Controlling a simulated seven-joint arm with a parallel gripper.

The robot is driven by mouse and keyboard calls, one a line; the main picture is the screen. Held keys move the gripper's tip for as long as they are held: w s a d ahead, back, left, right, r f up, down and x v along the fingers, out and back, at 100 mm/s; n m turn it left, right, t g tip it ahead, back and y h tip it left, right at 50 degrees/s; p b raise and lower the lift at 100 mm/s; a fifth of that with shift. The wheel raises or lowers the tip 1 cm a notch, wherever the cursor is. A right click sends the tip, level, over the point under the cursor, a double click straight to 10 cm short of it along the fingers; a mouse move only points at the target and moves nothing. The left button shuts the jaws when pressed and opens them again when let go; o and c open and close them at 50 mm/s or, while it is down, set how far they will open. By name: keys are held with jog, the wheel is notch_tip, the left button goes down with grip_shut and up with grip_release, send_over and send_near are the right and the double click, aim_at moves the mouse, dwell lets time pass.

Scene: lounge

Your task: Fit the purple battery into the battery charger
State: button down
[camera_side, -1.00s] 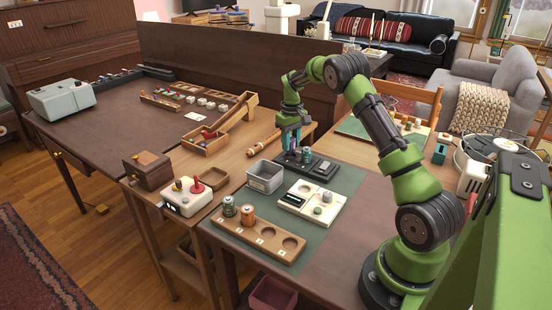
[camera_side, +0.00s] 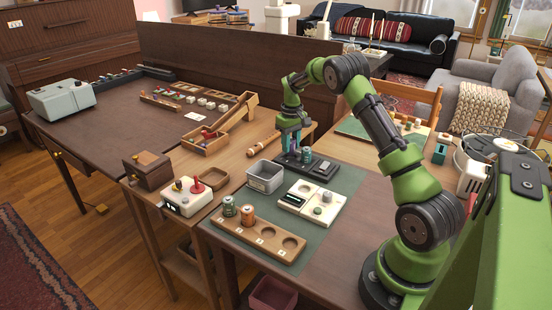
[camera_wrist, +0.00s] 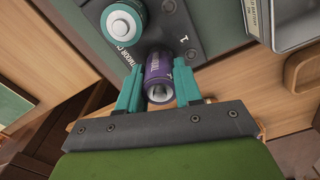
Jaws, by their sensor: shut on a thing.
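The purple battery (camera_wrist: 157,72) is held between the teal fingers of my gripper (camera_wrist: 158,88) in the wrist view. One end of it faces the camera and its far end points at the dark grey battery charger (camera_wrist: 185,30). I cannot tell whether that far end is inside a slot. A teal battery with a white end (camera_wrist: 122,22) stands in the charger beside it. In the side view my gripper (camera_side: 290,145) is over the left end of the charger (camera_side: 323,168), just left of the teal battery (camera_side: 307,155). The purple battery is mostly hidden there.
A grey metal bin (camera_side: 265,178) stands left of the charger. A cream device (camera_side: 311,202) lies in front of it on the green mat (camera_side: 340,220). A wooden tray (camera_side: 275,239) with round wells holds a green and an orange battery. A wooden rod lies behind the bin.

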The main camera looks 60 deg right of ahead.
jog(key=shift+f, duration=0.85)
jog(key=c, duration=0.7)
grip_release()
jog(key=shift+r, duration=3.8)
